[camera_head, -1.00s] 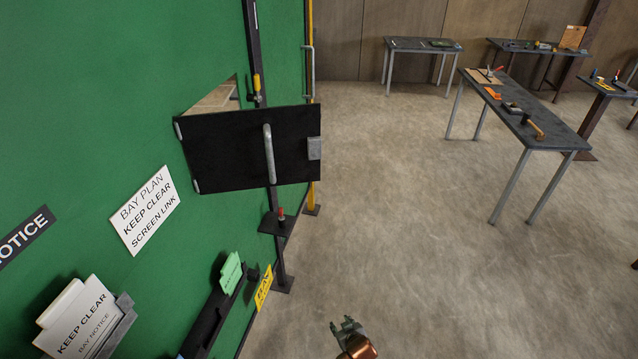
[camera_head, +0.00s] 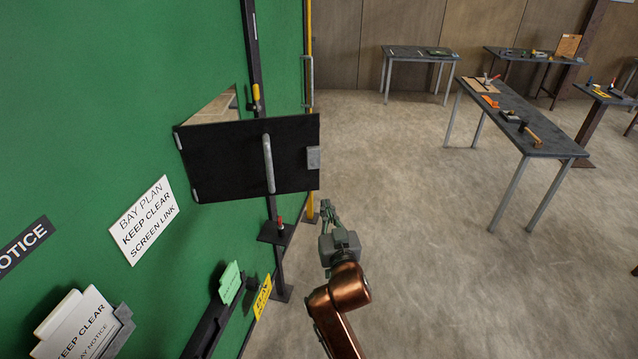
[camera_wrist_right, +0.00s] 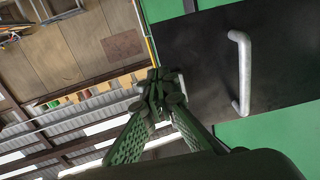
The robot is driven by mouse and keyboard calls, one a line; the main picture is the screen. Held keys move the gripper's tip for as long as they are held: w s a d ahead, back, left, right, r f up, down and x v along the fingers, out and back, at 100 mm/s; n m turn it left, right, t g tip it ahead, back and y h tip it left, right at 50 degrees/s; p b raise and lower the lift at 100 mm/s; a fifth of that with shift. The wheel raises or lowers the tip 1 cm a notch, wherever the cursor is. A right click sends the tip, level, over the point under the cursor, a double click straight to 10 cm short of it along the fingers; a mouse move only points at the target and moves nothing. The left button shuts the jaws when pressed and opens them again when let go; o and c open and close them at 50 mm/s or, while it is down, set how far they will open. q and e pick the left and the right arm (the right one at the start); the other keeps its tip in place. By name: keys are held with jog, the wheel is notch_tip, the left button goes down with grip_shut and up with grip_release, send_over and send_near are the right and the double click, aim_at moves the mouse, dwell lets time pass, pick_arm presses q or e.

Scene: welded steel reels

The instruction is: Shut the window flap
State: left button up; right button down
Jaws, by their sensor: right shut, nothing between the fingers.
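The window flap (camera_head: 225,158) is a black panel hinged at its left edge on the green screen wall (camera_head: 90,90). It stands open, swung out from the wall, with part of the window opening (camera_head: 215,106) showing behind its top. A pale bar handle (camera_head: 268,163) is on its face and a grey latch plate (camera_head: 313,158) is at its free edge. My right gripper (camera_head: 328,207) is shut and empty, just below and right of the flap's lower free corner. In the right wrist view, the shut fingertips (camera_wrist_right: 160,82) appear left of the handle (camera_wrist_right: 243,72). My left gripper is out of view.
A small dark shelf (camera_head: 277,233) with a red-topped item is below the flap. Sign holders and a dark rail (camera_head: 208,325) line the wall at lower left. Tables with tools (camera_head: 520,125) stand farther right; the floor between is clear.

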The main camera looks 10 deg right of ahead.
aim_at(317, 177)
jog(key=w, duration=0.3)
jog(key=w+p, duration=0.1)
jog(key=w, duration=0.3)
jog(key=w+p, duration=0.1)
jog(key=w, duration=0.3)
jog(key=shift+d, duration=0.25)
jog(key=shift+w, duration=0.2)
